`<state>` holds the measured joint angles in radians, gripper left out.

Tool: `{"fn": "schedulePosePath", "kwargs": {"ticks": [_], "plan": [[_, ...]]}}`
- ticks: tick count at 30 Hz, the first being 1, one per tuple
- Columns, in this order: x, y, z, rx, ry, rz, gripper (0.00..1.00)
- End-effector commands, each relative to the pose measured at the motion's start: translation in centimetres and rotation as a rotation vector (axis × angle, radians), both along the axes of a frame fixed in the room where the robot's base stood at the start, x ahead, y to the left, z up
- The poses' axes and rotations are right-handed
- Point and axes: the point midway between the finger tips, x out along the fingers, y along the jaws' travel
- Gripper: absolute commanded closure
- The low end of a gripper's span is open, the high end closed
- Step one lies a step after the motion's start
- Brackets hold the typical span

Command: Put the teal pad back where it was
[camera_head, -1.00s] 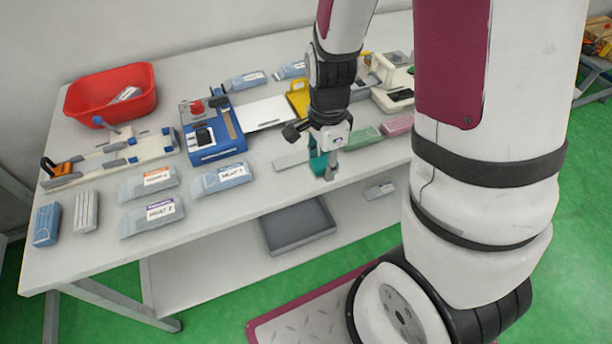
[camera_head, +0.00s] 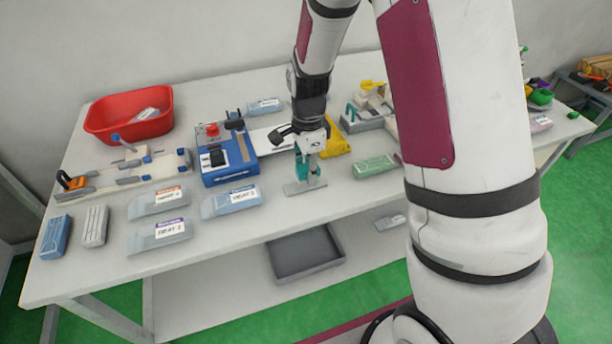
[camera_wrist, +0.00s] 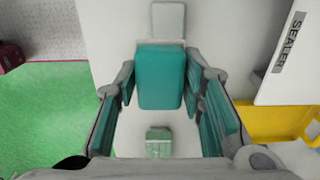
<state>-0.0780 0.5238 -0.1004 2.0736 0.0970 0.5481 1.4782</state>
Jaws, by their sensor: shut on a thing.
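The teal pad (camera_wrist: 160,78) is between the fingers of my gripper (camera_wrist: 163,100) in the wrist view. The fingers are shut on it, and their inner faces are teal too. In the head view my gripper (camera_head: 308,180) points down over a flat light-grey plate (camera_head: 292,189) near the front edge of the table. The pad is hard to tell from the teal fingers there. In the wrist view a pale grey plate (camera_wrist: 168,18) shows just beyond the pad. I cannot tell whether the pad touches it.
A green packet (camera_head: 374,166) lies right of my gripper, and a yellow holder (camera_head: 336,146) stands behind it. A red bin (camera_head: 130,112) stands at the back left.

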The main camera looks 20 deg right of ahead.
Motion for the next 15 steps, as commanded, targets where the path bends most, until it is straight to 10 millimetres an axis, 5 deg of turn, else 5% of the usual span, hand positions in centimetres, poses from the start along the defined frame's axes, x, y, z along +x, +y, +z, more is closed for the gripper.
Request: {"fn": "schedulePosePath", "kwargs": {"ticks": [15], "plan": [[0.8, 0.2, -3.6, 0.000, 0.001, -0.001, 0.90]]}}
